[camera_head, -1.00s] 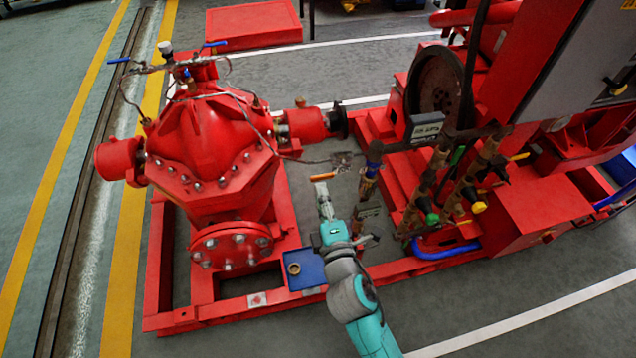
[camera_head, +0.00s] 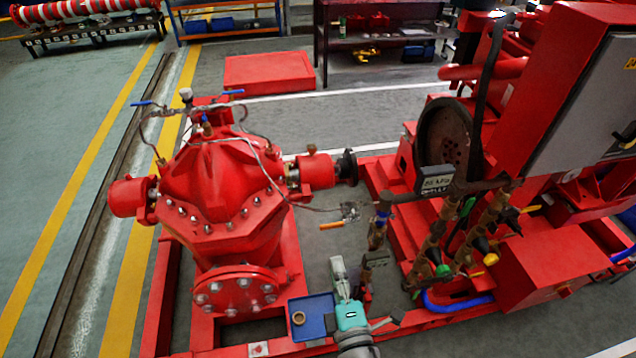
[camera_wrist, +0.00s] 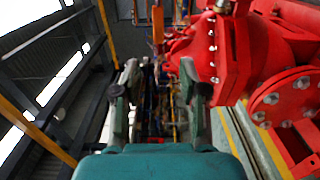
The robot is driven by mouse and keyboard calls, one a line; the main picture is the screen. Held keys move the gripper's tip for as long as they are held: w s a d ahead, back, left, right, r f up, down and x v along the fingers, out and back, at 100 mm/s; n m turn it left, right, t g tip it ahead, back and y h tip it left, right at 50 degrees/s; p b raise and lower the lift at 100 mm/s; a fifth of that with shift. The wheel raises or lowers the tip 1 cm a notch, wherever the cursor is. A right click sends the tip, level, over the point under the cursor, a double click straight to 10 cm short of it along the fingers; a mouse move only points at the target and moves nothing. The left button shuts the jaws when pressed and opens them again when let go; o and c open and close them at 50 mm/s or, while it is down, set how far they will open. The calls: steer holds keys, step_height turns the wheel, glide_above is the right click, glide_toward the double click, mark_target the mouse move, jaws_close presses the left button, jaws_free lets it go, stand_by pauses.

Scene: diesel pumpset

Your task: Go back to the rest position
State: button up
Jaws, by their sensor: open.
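My gripper (camera_head: 341,275) is teal and grey and shows low in the middle of the head view, between the red pump (camera_head: 225,195) and the engine side. In the wrist view my gripper (camera_wrist: 160,92) has its two fingers spread apart with nothing held between them. The red pump's flanged body also shows at the right of the wrist view (camera_wrist: 225,50). A blue tray (camera_head: 325,305) with a small brownish ring (camera_head: 298,318) in it lies just left of my gripper in the head view.
Valve pipes (camera_head: 432,250) with green and yellow caps stand right of my gripper. An orange-handled item (camera_head: 331,226) lies beyond it. A grey control cabinet (camera_head: 590,100) is at the upper right. Open floor (camera_head: 50,210) lies at the left.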

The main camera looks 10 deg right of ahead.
steer(key=s+d+f+m+g+y, duration=0.1)
steer(key=s+d+f+m, duration=0.15)
steer(key=s, duration=0.45)
steer(key=s+d+f+m+g, duration=0.1)
steer(key=s+f+m, duration=0.25)
steer(key=s, duration=0.35)
steer(key=s+d+r+m, duration=0.2)
steer(key=s+m, duration=0.4)
steer(key=s, duration=0.2)
steer(key=s+d+r+m+g+h, duration=0.1)
steer(key=s+d+r+m, duration=0.1)
steer(key=s+m, duration=0.4)
steer(key=v, duration=0.3)
steer(key=shift+s, duration=0.15)
